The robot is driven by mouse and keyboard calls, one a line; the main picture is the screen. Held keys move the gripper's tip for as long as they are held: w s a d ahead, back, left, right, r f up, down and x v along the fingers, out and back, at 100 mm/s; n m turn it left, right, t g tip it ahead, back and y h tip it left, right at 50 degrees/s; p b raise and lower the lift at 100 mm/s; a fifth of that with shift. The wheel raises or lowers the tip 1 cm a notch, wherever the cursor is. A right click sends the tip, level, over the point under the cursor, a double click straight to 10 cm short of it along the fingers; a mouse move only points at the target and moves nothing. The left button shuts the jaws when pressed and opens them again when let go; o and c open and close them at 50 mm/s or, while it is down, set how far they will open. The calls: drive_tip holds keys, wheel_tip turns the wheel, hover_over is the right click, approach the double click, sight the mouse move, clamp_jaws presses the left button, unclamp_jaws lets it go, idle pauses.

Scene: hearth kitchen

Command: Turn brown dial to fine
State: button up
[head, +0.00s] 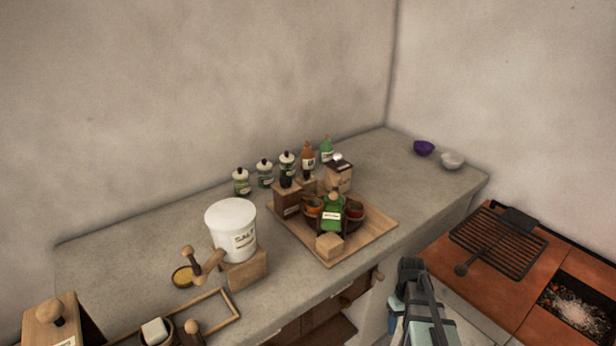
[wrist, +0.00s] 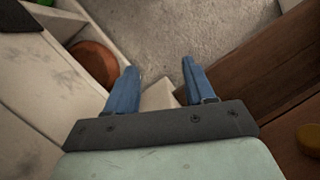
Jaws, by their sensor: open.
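My gripper (wrist: 162,70) shows in the wrist view with its two blue fingers apart and nothing between them. It points down over a grey floor, between pale and brown wooden cabinet faces. In the head view part of my arm is at the bottom right, off the counter's front; the fingertips are not visible there. I cannot make out for certain a brown dial or a "fine" mark. A white tub (head: 232,226) with a label stands on the counter beside a wooden block (head: 244,270) and a wooden crank handle (head: 205,262). My gripper touches none of these.
A wooden tray (head: 372,236) holds bottles, boxes and small pots. Several jars (head: 241,182) stand behind. A wooden box with a round knob (head: 50,312) is at lower left. Purple (head: 424,148) and white (head: 452,161) bowls sit far right. A grill (head: 498,242) and embers (head: 580,308) lie right.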

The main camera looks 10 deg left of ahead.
drive_tip(key=w+r+n+t, duration=0.1)
drive_tip(key=w+r, duration=0.5)
drive_tip(key=r, duration=0.4)
drive_tip(key=w+r+n+t, duration=0.1)
drive_tip(key=w+r, duration=0.5)
drive_tip(key=r, duration=0.4)
drive_tip(key=w+a+r, duration=0.1)
drive_tip(key=w, duration=0.1)
drive_tip(key=w+a+r+n+y, duration=0.1)
drive_tip(key=w+a+r, duration=0.1)
drive_tip(key=w, duration=0.1)
drive_tip(key=w+a+r+n+t, duration=0.1)
drive_tip(key=w+a+r, duration=0.1)
drive_tip(key=w, duration=0.1)
drive_tip(key=shift+w+r+y, duration=0.2)
drive_tip(key=shift+w+y, duration=0.05)
drive_tip(key=shift+y, duration=0.15)
drive_tip(key=w+a+r+n+t+y, duration=0.1)
drive_tip(key=w+a+r+n, duration=0.2)
drive_tip(key=w+a+r, duration=0.6)
drive_tip(key=n+y, duration=0.2)
drive_tip(key=n, duration=0.3)
approach(307, 171)
drive_tip(key=x, duration=0.8)
drive_tip(key=shift+s+a+f, duration=0.15)
drive_tip(key=shift+f, duration=0.1)
drive_tip(key=shift+c, duration=0.5)
clamp_jaws()
